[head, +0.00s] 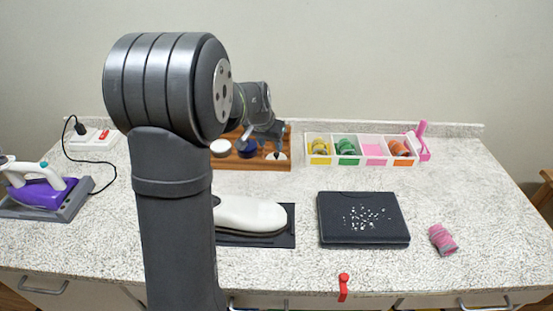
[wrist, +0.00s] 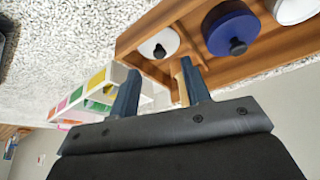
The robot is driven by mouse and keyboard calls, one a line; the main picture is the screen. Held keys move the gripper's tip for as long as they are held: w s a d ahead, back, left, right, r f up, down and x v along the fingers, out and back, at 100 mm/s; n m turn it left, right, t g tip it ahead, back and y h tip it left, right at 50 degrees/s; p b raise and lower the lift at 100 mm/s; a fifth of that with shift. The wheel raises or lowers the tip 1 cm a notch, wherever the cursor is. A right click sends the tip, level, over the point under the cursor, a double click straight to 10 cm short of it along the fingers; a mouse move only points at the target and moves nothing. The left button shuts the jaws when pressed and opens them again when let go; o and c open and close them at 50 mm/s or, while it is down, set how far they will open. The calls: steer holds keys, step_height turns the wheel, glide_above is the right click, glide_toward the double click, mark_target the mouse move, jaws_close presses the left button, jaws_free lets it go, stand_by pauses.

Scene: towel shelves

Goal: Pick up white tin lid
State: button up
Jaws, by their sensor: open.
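The white tin lid (wrist: 160,40), round with a dark knob, is at one end of the wooden tray in the wrist view. In the head view the white lid (head: 281,156) shows at the tray's right end, partly hidden by my gripper. My gripper (wrist: 159,69) is open and empty, its two fingers apart. In the wrist view the lid appears just beyond the fingertips, between their lines. In the head view my gripper (head: 274,146) is above the lid's end of the tray. I cannot tell the exact gap.
The wooden tray (head: 270,166) also holds a blue lidded tin (wrist: 232,36) and a white round tin (head: 220,147). A white compartment box (head: 332,160) with coloured rolls stands to the right.

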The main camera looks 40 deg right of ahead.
mark_target(276, 153)
steer(key=x, duration=0.3)
steer(key=d+x, duration=0.1)
steer(key=x, duration=0.3)
steer(key=shift+d+r, duration=0.1)
steer(key=shift+r, duration=0.05)
jaws_close()
